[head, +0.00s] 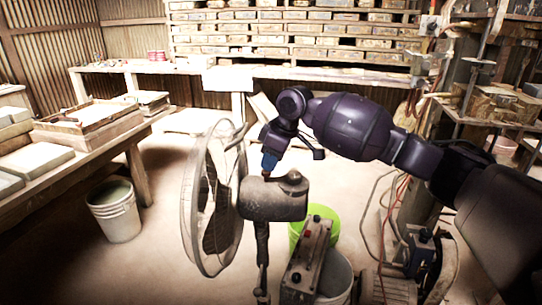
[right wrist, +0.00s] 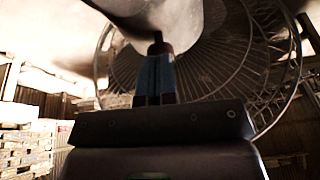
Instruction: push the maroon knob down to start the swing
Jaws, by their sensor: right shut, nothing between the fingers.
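A grey pedestal fan stands in the middle of the head view, with a round wire cage (head: 207,200) and a dark motor housing (head: 275,201). My right gripper (head: 270,163) points down over the top of the housing, its blue fingers shut and empty. The small dark maroon knob (head: 267,177) is right under the fingertips, mostly hidden by them. In the right wrist view the knob (right wrist: 157,45) lines up with the tips of the closed blue fingers (right wrist: 155,75). I cannot tell whether they touch. The fan cage (right wrist: 250,60) fills the background there. My left gripper is out of view.
A green bucket (head: 318,218) and a grey bucket (head: 337,275) stand behind a box with knobs (head: 306,262), right of the fan pole. A white bucket (head: 116,212) is left, near a wooden bench (head: 120,137). Hoses and cables lie at right.

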